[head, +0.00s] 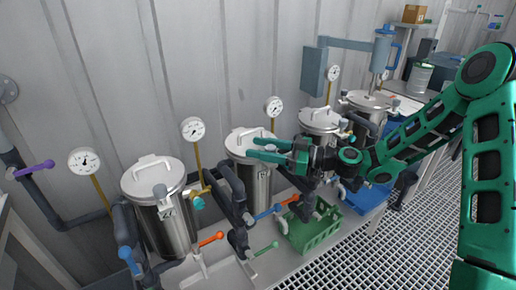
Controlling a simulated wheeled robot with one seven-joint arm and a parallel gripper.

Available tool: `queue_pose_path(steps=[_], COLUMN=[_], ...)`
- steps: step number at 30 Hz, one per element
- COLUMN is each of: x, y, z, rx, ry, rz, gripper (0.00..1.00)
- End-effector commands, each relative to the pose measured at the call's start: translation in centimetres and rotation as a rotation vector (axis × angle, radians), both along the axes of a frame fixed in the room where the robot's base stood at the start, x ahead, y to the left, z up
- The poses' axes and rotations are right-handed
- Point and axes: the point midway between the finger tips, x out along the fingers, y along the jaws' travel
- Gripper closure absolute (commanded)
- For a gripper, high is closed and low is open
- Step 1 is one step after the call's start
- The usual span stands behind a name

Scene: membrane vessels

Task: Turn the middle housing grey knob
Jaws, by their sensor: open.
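Several steel housings with white lid handles stand in a row along the wall. The second housing from the left (257,185) is in front of my gripper (254,148). My gripper's green fingers point left, level with this housing's lid, open with nothing between them. They cover part of the lid's right side. I cannot make out a grey knob at this lid; it may be hidden behind the gripper. The third housing (318,121) stands behind my wrist, partly covered.
A green crate (312,232) sits below my gripper. Pressure gauges (193,129) stand behind. Grated floor (375,255) lies open at the lower right.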

Motion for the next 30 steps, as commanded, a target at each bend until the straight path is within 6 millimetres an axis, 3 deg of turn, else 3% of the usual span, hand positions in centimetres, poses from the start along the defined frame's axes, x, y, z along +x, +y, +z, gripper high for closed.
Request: queue_pose_path(steps=[12,18,30], x=[0.22,0.22,0.68], y=[0.91,0.88,0.76], z=[0.05,0.05,0.11], rx=[0.001,0.001,0.002], ry=[0.0,0.0,-0.001], rz=[0.0,0.0,-0.11], gripper=[0.55,0.96,0.96])
